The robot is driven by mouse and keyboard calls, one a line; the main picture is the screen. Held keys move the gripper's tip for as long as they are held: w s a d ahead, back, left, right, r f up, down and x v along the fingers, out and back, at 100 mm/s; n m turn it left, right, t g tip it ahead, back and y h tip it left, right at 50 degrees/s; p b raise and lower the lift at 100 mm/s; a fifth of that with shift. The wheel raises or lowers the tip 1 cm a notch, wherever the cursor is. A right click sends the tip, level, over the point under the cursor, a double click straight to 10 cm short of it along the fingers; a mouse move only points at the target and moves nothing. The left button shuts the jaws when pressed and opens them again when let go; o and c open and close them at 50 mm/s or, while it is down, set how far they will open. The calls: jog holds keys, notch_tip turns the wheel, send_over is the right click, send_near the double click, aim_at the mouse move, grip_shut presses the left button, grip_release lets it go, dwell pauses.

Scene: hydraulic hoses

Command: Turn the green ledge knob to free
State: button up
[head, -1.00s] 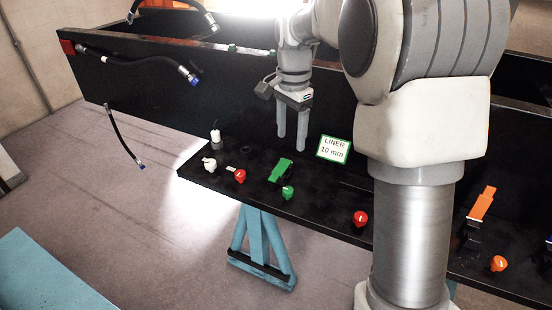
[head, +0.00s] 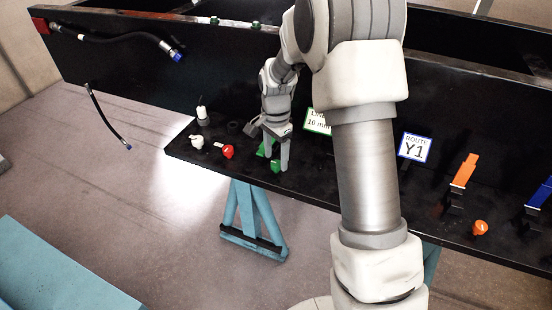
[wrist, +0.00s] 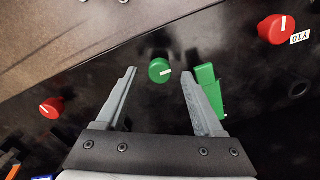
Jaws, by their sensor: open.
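The green ledge knob (wrist: 159,71) has a white pointer line and sits on the black ledge. In the wrist view it lies a little beyond the fingertips and between their lines, nearer the middle of the gap. My gripper (wrist: 158,75) is open and empty, with a finger on each side. In the head view my gripper (head: 276,160) points down at the ledge, and the green knob (head: 276,167) shows partly between its fingers. A green lever or clamp (wrist: 207,88) stands just right of the knob in the wrist view, beside the right finger.
A red knob (head: 227,152) and a white knob (head: 196,141) sit left of the gripper. Another red knob (wrist: 50,107) is at the wrist view's left. An orange knob (head: 480,228) and orange lever (head: 464,172) are farther right. A LINER sign (head: 318,121) stands close behind.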

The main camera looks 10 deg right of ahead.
jog(key=shift+f, duration=0.85)
jog(key=shift+c, duration=0.2)
grip_shut()
